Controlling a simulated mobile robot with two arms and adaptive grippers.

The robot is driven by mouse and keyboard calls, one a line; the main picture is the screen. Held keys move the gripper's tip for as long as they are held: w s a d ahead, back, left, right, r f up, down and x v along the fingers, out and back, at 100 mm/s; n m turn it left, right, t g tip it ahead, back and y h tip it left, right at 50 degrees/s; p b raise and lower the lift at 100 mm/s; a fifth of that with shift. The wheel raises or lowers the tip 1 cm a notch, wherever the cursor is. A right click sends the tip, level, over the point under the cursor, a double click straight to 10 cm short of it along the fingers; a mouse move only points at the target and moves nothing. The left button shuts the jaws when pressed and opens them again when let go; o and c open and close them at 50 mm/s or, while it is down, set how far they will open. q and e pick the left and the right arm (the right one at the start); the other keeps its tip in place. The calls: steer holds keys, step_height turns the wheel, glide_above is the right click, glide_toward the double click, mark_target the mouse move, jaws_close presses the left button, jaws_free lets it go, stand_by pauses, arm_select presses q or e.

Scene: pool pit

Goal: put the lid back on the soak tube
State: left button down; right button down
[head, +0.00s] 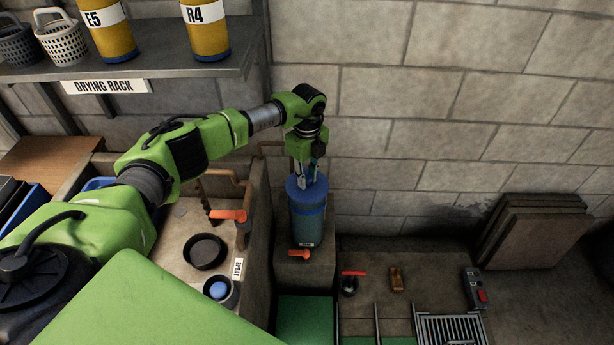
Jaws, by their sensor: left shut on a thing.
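The soak tube (306,223) is a blue-grey cylinder standing upright on a concrete block by the wall. Its blue lid (298,193) is at the top of the tube, in line with it. I cannot tell whether the lid is fully seated or just above the rim. My left gripper (308,182) points down from above and is shut on the lid. The fingers partly hide the lid's top. My right gripper is out of view.
An orange-handled valve (228,215) and a black round bowl (205,251) are in the basin left of the tube. A red-handled valve (352,274) and metal grate (452,330) lie to the right. Above is the drying rack shelf (160,68) with yellow tubes.

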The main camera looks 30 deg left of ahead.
arm_select(q)
steer(key=c, duration=1.8)
jaws_free()
steer(key=shift+o, duration=0.2)
steer(key=o, duration=0.5)
steer(key=shift+c, duration=0.2)
steer(key=shift+r, duration=0.1)
steer(key=shift+r+p, duration=2.95)
steer(key=shift+r, duration=0.5)
jaws_close()
